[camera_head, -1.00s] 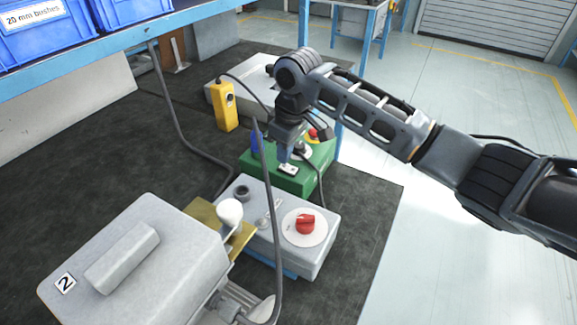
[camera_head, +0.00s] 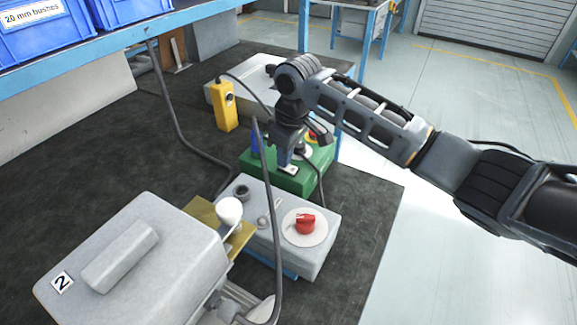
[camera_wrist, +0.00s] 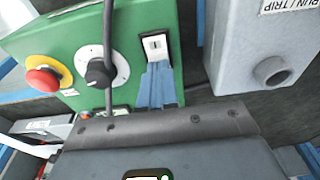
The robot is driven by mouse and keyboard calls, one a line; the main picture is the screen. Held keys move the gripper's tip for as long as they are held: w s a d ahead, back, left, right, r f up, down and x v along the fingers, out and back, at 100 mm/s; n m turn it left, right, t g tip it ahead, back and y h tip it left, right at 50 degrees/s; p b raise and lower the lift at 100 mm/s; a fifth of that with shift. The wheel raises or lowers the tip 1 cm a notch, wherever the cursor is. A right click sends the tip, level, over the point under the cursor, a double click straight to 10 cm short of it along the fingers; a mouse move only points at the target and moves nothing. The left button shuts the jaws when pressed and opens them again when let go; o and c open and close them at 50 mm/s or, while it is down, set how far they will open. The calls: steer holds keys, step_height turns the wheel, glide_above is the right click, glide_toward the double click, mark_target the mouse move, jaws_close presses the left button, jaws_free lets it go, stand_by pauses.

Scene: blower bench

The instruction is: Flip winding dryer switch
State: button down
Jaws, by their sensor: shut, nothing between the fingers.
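A green control box (camera_head: 290,183) stands on the dark mat near the picture's middle. In the wrist view, its face (camera_wrist: 50,22) carries a small white-plated rocker switch (camera_wrist: 154,44), a black knob (camera_wrist: 98,73) on a white dial and a red stop button (camera_wrist: 43,79) on yellow. No label naming the winding dryer is readable. My gripper (camera_head: 284,164) points down over the box. In the wrist view, its blue-grey fingers (camera_wrist: 157,66) are shut and empty, with their tips at the switch plate's lower edge. I cannot tell whether they touch it.
A grey box with a red rotary knob (camera_head: 305,223) stands in front of the green one. A grey housing marked 2 (camera_head: 130,255) is at lower left. A dark cable (camera_head: 272,215) hangs close to my gripper. A yellow pendant (camera_head: 226,107) stands behind. Grey floor is clear at right.

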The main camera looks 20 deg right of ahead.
steer(key=shift+f, duration=0.15)
step_height(320, 180, up, 7)
steer(key=p, duration=0.6)
steer(key=shift+p, duration=0.4)
stand_by(0.4)
